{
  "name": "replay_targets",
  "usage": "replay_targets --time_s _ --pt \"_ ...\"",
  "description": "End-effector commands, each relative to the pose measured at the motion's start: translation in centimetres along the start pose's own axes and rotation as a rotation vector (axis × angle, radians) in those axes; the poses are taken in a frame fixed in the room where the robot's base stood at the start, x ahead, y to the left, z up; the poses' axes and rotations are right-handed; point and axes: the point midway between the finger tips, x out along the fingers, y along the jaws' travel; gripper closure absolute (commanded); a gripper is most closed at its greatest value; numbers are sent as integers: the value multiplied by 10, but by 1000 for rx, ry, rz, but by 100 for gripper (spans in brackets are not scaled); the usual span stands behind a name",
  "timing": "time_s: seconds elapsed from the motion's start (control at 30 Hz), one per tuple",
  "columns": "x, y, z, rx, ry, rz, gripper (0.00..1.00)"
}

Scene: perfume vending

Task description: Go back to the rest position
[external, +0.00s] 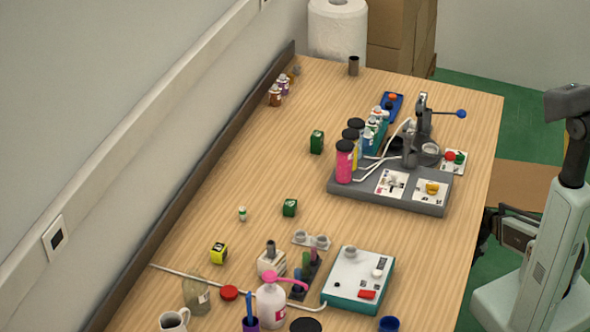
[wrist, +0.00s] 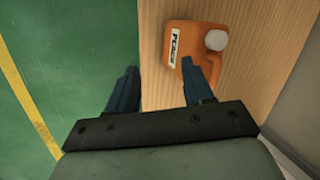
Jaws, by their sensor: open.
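My gripper (wrist: 158,66) is open in the wrist view, its two dark blue fingers spread apart with nothing between them. The right fingertip appears close to an orange jug (wrist: 193,48) with a white cap and a label; I cannot tell whether they touch. The left finger is seen against the green floor (wrist: 60,75). In the external view my pale arm is at the right edge, beside the table; the gripper cannot be clearly made out there.
A wall runs along the left.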

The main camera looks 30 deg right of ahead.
Motion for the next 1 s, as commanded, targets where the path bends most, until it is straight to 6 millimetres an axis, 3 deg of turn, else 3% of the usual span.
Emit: replay_targets --time_s 0.03,0.2,0.5,0.6,0.73,1.0 --pt "14 1 28 -31 -47 34 49" --pt "47 14 104 -133 -190 150 49" --pt "72 55 223 -311 -419 360 49" --pt "72 68 250 -358 -475 416 49" --pt "71 80 271 -398 -521 465 49" --pt "71 82 273 -402 -526 470 49"
